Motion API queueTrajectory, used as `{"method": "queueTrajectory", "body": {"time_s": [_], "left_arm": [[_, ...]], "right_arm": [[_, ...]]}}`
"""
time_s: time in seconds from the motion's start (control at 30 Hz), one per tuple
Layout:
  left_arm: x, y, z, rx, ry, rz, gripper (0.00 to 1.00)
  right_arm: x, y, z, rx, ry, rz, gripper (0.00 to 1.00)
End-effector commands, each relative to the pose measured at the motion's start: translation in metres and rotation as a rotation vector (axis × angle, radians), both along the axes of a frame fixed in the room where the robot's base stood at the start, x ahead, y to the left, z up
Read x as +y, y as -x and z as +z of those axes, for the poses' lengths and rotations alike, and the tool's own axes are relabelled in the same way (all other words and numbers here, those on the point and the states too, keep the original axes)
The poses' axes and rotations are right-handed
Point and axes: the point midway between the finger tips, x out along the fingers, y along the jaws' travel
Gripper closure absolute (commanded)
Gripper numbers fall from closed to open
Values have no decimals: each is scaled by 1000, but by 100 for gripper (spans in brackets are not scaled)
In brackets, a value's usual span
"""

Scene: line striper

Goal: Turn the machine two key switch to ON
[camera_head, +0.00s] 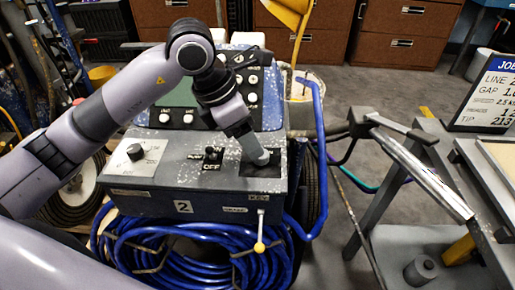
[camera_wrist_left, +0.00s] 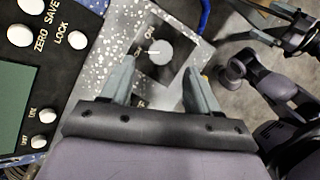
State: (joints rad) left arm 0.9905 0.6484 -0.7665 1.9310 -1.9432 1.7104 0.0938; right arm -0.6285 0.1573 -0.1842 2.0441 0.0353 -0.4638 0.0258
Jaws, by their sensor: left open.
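The machine marked 2 has a grey control box (camera_head: 150,185) in the middle of the head view. Its key switch panel (camera_head: 262,185) is at the box's right end, partly hidden by my left gripper (camera_head: 260,158). In the left wrist view the key switch (camera_wrist_left: 160,53) is a round grey knob with a white mark pointing left on a dark plate. Lettering beside it looks like ON, partly readable. My left gripper (camera_wrist_left: 160,88) is open, its fingers on either side below the knob in that picture. I cannot tell whether they touch it. My right gripper is not in view.
A toggle (camera_head: 212,155) marked OFF and a dial (camera_head: 135,152) sit left of the key switch. A yellow-tipped lever (camera_head: 259,246) hangs in front. Coiled blue hose (camera_head: 180,250) lies below. A grey cart (camera_head: 400,240) with a sign (camera_head: 487,95) stands at right.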

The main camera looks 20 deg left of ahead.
Motion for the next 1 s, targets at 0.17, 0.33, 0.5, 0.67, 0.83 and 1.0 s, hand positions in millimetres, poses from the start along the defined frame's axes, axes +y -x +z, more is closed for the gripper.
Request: {"method": "queueTrajectory", "body": {"time_s": [0.17, 0.33, 0.5, 0.67, 0.83, 1.0], "left_arm": [[-9, -6, -28, 4, 3, -1, 39], [-14, -10, -42, 2, 3, -2, 39], [-15, -12, -45, 0, 4, -1, 39], [-15, -11, -45, 1, 5, -2, 42], [-15, -11, -45, 1, 5, -2, 95], [-15, -12, -45, 1, 5, -5, 95]], "right_arm": [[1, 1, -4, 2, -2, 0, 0], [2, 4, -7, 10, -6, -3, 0], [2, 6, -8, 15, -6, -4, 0], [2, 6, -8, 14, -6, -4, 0], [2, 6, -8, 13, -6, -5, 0], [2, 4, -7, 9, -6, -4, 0]]}}
